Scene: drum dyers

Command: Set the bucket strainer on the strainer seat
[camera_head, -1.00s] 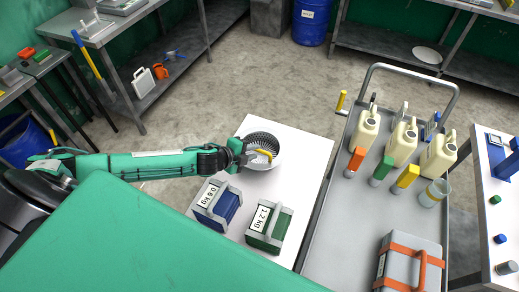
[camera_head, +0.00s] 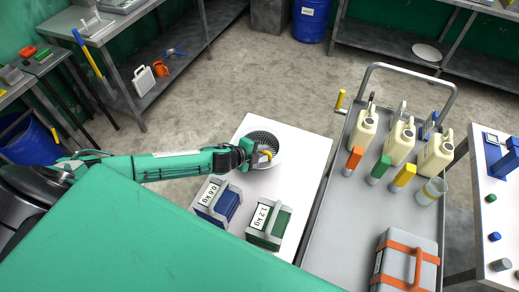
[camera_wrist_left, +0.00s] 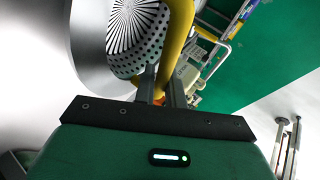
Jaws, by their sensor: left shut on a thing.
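The bucket strainer (camera_head: 262,137) is a grey perforated basket with a yellow handle, at the white round strainer seat (camera_head: 277,162) on the white table. In the left wrist view the strainer (camera_wrist_left: 135,25) shows its slotted bottom and holed wall, with the pale rounded seat (camera_wrist_left: 85,55) beside it. My left gripper (camera_head: 262,155) is shut on the yellow handle (camera_wrist_left: 178,35); its fingertips (camera_wrist_left: 162,82) meet the handle there. The arm hides part of the strainer and seat, and I cannot tell whether the strainer rests fully on the seat. My right gripper is not in view.
A blue 0.6 kg block (camera_head: 217,204) and a green 1.2 kg block (camera_head: 268,226) stand on the table's near part. A grey cart (camera_head: 330,235) with jugs, coloured-handled items and a toolbox (camera_head: 407,265) stands close on the right. The table's right strip is clear.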

